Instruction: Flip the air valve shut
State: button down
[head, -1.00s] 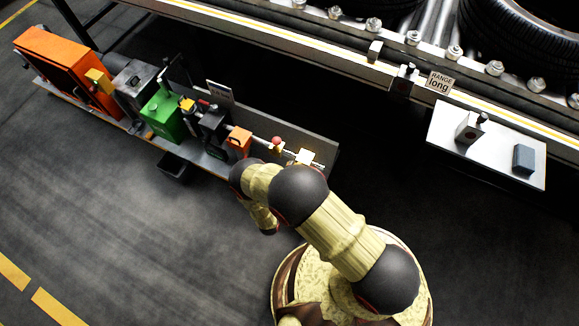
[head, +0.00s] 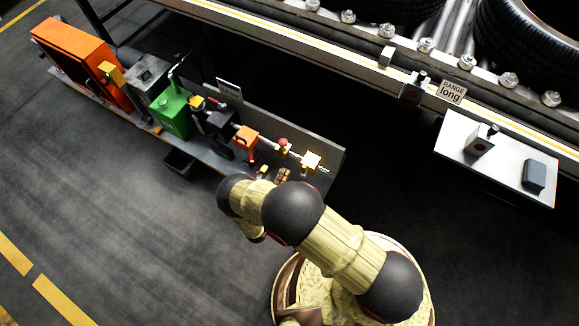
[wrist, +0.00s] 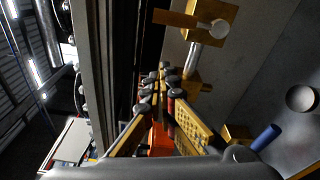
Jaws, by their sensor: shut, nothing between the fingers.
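A pipe assembly with a yellow block (head: 311,162), a red knob (head: 284,142) and an orange unit (head: 246,137) lies along the grey bench in the head view. The wrist view shows a yellow fitting with a flat bar (wrist: 176,18) on a silver pipe (wrist: 194,55). I cannot tell for sure which part is the air valve's handle. My gripper (head: 283,175) is just in front of the pipe, partly hidden by my arm. In the wrist view my gripper (wrist: 165,80) is shut and empty, its tips below and left of the yellow fitting, seemingly apart from it.
A green box (head: 172,111) and an orange cabinet (head: 82,62) stand farther left on the bench (head: 325,155). The tyre conveyor runs behind. A white side table (head: 510,170) is at the right. The floor at front left is clear.

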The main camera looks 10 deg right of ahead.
jog(key=v, duration=0.4)
jog(key=shift+s+f+p, duration=0.15)
jog(key=shift+s+p, duration=0.15)
jog(key=shift+p, duration=0.1)
